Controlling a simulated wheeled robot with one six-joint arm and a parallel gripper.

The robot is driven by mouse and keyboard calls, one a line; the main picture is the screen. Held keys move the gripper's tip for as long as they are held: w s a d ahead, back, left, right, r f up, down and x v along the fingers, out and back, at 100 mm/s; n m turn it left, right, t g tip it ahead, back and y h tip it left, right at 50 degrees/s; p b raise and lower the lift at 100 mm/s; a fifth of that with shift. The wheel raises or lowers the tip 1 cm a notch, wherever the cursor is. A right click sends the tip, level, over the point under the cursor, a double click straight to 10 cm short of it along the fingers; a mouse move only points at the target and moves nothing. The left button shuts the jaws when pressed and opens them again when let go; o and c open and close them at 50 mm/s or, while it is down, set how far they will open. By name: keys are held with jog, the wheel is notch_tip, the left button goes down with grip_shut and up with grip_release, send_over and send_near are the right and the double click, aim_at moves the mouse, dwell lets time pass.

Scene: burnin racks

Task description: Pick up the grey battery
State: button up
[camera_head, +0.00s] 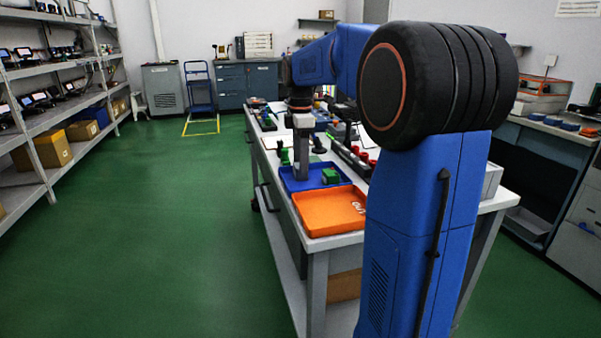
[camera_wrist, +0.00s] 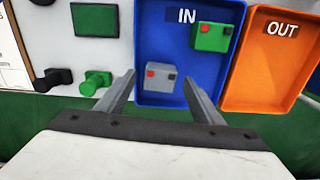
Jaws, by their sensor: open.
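The grey battery (camera_wrist: 160,77) lies in the blue IN tray (camera_wrist: 178,45), near the tray's left edge. It is a small grey block with a red and a dark terminal on top. My gripper (camera_wrist: 160,92) is open and above the tray's near edge, with the battery between the finger lines and apart from both fingers. In the head view my gripper (camera_head: 301,158) points down over the blue tray (camera_head: 327,185); the grey battery cannot be made out there. A green battery (camera_wrist: 212,36) lies in the tray's upper right corner in the wrist view.
An orange OUT tray (camera_wrist: 270,60) stands right beside the blue one. A green knobbed object (camera_wrist: 96,83) and a black one (camera_wrist: 57,77) lie left of the tray. Red and black items (camera_head: 352,155) crowd the workbench's right side. Green floor (camera_head: 170,230) lies open to the left.

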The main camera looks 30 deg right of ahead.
jog(key=shift+f, duration=0.1)
jog(key=shift+c, duration=0.2)
jog(key=c, duration=1.2)
